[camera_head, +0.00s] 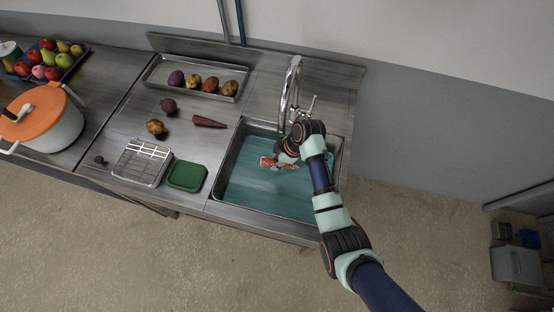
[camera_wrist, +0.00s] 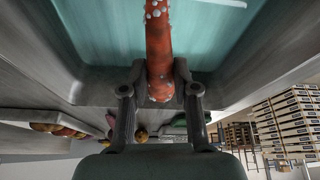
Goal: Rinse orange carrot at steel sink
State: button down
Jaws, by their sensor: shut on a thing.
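The orange carrot (camera_wrist: 159,45) is held between the two fingers of my gripper (camera_wrist: 160,82) in the wrist view. Pale round drops or spots dot its surface. In the head view the carrot (camera_head: 267,162) shows as a small orange piece beside my gripper (camera_head: 284,161), over the basin of the steel sink (camera_head: 229,160). The basin looks teal inside. The steel faucet (camera_head: 294,78) arches at the back of the sink, close to my wrist. My wrist hides part of the basin and the spout's end, so I cannot tell whether water runs.
A reddish-purple carrot (camera_head: 209,122) lies on the counter left of the sink. A steel tray (camera_head: 154,77) holds several root vegetables. A wire rack (camera_head: 142,163) and a green sponge or pad (camera_head: 187,175) lie at the front. An orange-lidded pot (camera_head: 47,124) stands far left.

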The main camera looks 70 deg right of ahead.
notch_tip(320, 180, down, 11)
jog(key=b, duration=1)
jog(key=shift+f, duration=0.2)
jog(key=shift+w+a+r, duration=0.1)
